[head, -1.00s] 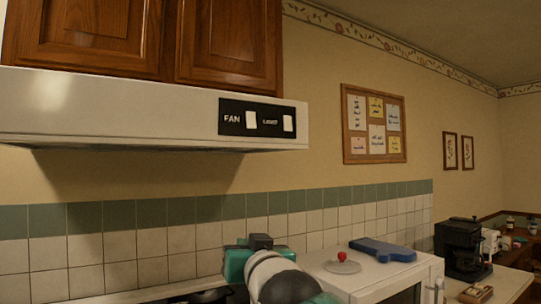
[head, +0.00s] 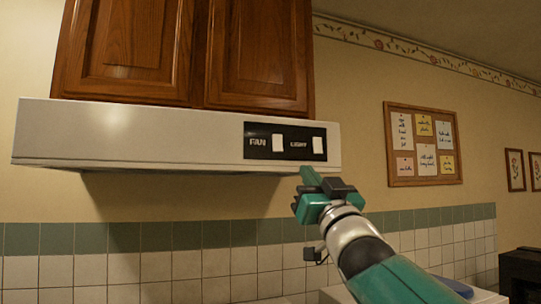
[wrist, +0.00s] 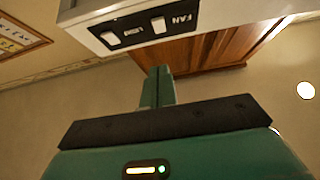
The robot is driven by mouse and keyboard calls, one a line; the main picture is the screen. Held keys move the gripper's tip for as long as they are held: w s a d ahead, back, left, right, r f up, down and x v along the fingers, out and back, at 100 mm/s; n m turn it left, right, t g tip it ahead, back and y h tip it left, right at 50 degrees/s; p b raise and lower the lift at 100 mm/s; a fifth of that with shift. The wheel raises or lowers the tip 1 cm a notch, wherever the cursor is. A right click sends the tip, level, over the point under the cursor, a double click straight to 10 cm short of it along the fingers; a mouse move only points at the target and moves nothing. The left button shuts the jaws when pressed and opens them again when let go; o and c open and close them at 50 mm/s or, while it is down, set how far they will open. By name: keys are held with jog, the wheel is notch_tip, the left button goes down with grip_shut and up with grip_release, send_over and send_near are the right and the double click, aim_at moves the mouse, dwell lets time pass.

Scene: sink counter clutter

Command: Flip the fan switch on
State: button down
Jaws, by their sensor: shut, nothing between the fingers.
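The fan switch (head: 278,143) is a white rocker beside the word FAN on a black panel (head: 285,154) at the right of the white range hood's front. The light switch (head: 318,145) is to its right. In the wrist view the fan switch (wrist: 158,25) shows upside down near the top, with the light switch (wrist: 109,38) to its left. My gripper (head: 310,177) is shut and empty, just below the hood's right end and apart from the switches. In the wrist view its fingers (wrist: 157,85) are together and point up toward the hood.
The hood (head: 190,135) hangs under wooden cabinets (head: 190,55). A cork board (head: 400,145) is on the wall to the right. The tiled wall (head: 150,265) is below, and a dark appliance (head: 520,275) stands at lower right. The air in front of the hood looks free.

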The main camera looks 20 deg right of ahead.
aim_at(279, 149)
jog(key=x, duration=0.4)
jog(key=w+f+x, duration=0.1)
jog(key=x, duration=0.3)
jog(key=f+x, duration=0.1)
jog(key=x, duration=0.3)
jog(key=shift+w+a+r, duration=0.15)
jog(key=shift+w, duration=0.5)
jog(key=shift+w, duration=0.45)
